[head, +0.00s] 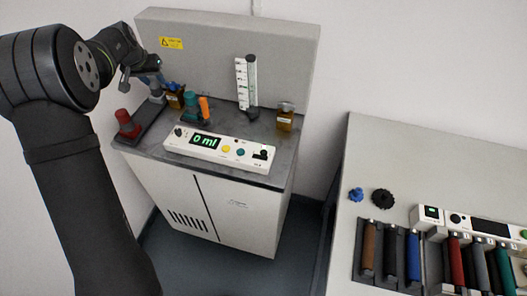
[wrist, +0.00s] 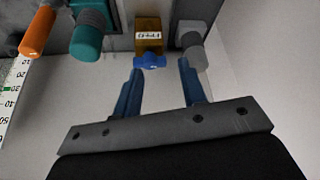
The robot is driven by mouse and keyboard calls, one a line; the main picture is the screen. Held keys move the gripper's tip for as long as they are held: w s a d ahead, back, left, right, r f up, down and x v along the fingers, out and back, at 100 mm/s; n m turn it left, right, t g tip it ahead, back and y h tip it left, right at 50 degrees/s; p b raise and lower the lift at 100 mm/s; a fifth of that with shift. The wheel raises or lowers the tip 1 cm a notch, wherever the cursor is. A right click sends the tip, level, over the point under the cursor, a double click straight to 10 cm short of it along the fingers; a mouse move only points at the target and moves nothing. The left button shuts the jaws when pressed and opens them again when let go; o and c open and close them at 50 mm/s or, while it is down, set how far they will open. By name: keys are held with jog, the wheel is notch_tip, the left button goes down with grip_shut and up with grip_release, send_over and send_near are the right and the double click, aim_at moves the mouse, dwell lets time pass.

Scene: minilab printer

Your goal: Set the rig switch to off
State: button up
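The white control unit (head: 215,163) stands at the front of the grey bench top. Its green display reads 0 ml. It carries a dark knob (head: 179,132) on the left, a yellow button (head: 225,149), a teal button (head: 241,152) and a dark control (head: 262,155) on the right. Which one is the rig switch, and its setting, I cannot tell. My gripper (head: 165,83) is at the back left of the bench, away from the unit. In the wrist view my gripper (wrist: 160,67) is open, with nothing held between its blue fingers.
Near my fingertips are an amber bottle with a blue cap (wrist: 149,38) and a grey part (wrist: 194,46). A teal cylinder (head: 189,106), an orange cylinder (head: 205,108), a graduated column (head: 242,82) and another amber bottle (head: 285,118) stand nearby. A red-knobbed device (head: 126,124) is at left.

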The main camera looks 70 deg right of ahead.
jog(key=w+a+f+n+t, duration=0.15)
jog(key=a+f, duration=0.25)
jog(key=a, duration=0.4)
jog(key=a+f+n+t, duration=0.1)
jog(key=a+f+t, duration=0.1)
jog(key=a+f, duration=0.4)
jog(key=w+a+f+n+t, duration=0.1)
jog(key=a+f+n, duration=0.15)
jog(key=a, duration=0.65)
jog(key=m+g+h, duration=1.2)
jog(key=m+g, duration=0.1)
send_near(262, 154)
jog(key=x, duration=1.1)
jog(key=shift+t, duration=0.25)
grip_shut()
